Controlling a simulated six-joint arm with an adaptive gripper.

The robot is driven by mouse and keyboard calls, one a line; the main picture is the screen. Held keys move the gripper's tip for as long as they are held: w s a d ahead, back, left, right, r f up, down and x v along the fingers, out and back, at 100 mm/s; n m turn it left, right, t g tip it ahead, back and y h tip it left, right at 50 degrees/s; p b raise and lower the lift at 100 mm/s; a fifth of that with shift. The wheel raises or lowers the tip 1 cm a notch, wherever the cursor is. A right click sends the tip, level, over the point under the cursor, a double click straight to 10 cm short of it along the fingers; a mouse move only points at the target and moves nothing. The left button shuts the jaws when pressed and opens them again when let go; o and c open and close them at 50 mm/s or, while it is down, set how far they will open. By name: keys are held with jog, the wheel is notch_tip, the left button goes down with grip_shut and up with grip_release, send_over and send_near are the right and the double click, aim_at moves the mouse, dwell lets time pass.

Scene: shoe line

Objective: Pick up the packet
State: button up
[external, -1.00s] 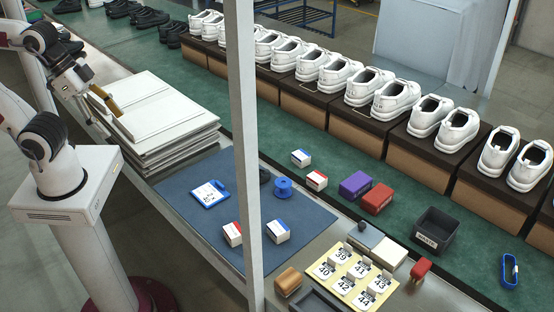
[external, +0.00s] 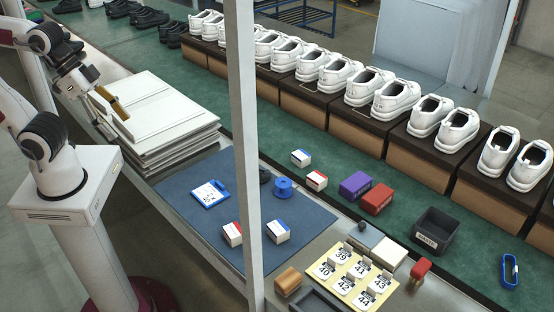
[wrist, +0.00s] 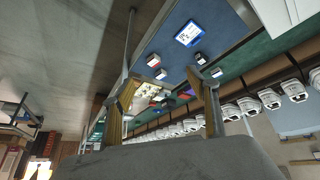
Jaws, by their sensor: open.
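No single thing is clearly marked as the packet. In the wrist view, a red-marked box (wrist: 153,60) and a blue-marked box (wrist: 200,58) show beyond the fingers. My gripper (external: 112,104) is above the stacked white boards at the left, well away from the small boxes. Its fingers (wrist: 165,92) are apart with nothing between them.
The white board stack (external: 160,115) lies below my gripper. A frame post (external: 244,140) crosses the external view. Purple (external: 355,185) and red boxes (external: 377,199) and a dark bin (external: 435,231) stand right.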

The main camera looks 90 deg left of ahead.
jog(key=w+d+f+n+t, duration=0.1)
jog(key=w+d+f+n, duration=0.3)
jog(key=w, duration=0.6)
jog(key=w+d+f+m+t+h, duration=0.1)
jog(key=w+d+t, duration=0.1)
jog(key=w+d, duration=0.6)
jog(key=w+d+f+n+t, duration=0.1)
jog(key=w+d+f+n, duration=0.2)
jog(key=w, duration=0.8)
jog(key=n+t+y, duration=0.2)
jog(key=t+y, duration=0.1)
jog(key=y, duration=0.5)
send_over(230, 238)
jog(key=w+d, duration=0.1)
jog(key=d, duration=0.4)
jog(key=f, duration=1.8)
jog(key=shift+w+a+f, duration=0.1)
jog(key=shift+a+f, duration=0.1)
jog(key=shift+f, duration=0.15)
jog(key=s+f+y, duration=0.1)
jog(key=s+a+f+y, duration=0.1)
jog(key=s+f, duration=0.1)
jog(key=s+a+f+t, duration=0.1)
jog(key=s+f, duration=0.1)
jog(key=shift+a+f+m+y, duration=0.1)
jog(key=shift+f+m+y, duration=0.1)
jog(key=shift+m+y, duration=0.2)
jog(key=shift+s+a+f+y, duration=0.3)
jog(key=shift+s+f, duration=0.15)
jog(key=shift+s, duration=0.25)
